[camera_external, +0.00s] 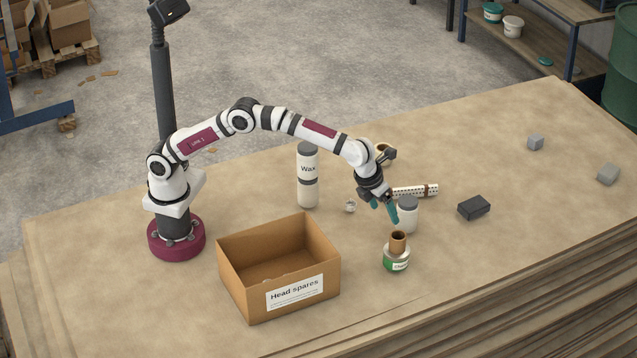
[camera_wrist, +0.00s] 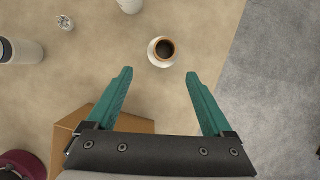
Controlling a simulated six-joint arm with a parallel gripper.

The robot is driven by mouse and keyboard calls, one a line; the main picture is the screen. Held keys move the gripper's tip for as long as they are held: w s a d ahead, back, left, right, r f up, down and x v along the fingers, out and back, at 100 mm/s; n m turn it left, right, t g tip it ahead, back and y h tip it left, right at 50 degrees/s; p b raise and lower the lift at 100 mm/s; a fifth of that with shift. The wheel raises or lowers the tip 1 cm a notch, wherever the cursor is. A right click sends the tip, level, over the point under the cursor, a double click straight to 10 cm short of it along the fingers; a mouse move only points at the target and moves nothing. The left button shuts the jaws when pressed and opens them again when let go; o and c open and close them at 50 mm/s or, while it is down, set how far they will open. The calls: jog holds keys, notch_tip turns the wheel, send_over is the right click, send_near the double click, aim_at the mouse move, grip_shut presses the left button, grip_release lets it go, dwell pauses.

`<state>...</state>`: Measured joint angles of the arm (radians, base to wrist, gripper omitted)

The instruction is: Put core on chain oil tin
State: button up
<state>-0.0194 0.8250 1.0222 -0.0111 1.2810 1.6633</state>
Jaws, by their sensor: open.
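The brown core (camera_external: 398,241) stands upright on top of the chain oil tin (camera_external: 396,261), a short white tin with a green label. In the wrist view the core (camera_wrist: 163,50) shows from above as a brown ring with a dark hollow, within the pale round top of the tin (camera_wrist: 152,54). My gripper (camera_external: 384,209) is open and empty, with teal fingers. It is above and behind the tin in the external view, apart from the core. In the wrist view the core lies beyond and between my fingertips (camera_wrist: 158,73).
A cardboard box (camera_external: 292,293) labelled "Head spares" stands left of the tin. A white jar (camera_external: 408,218) with a grey lid is close behind the tin. A wax bottle (camera_external: 308,186), a perforated strip (camera_external: 416,191) and a black block (camera_external: 474,207) stand around. The table's front right is clear.

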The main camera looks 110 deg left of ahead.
jog(key=s+d+r+n+g, duration=0.1)
jog(key=s+r+n, duration=0.25)
jog(key=s, duration=0.65)
jog(key=s+d+r+n+h, duration=0.1)
jog(key=s+r+n, duration=0.1)
jog(key=s+n, duration=0.5)
jog(key=s+d+r+n+g, duration=0.1)
jog(key=s+r+n, duration=0.15)
jog(key=s, duration=0.95)
jog(key=s+f+n, duration=0.2)
jog(key=s+n, duration=0.1)
jog(key=s, duration=0.4)
jog(key=s+d+f+n, duration=0.1)
jog(key=s+f+n, duration=0.1)
jog(key=s, duration=0.5)
jog(key=shift+s+d+f+n+g+h, duration=0.25)
jog(key=shift+s+f+n+g+h, duration=0.05)
jog(key=shift+s+n+g+h, duration=0.1)
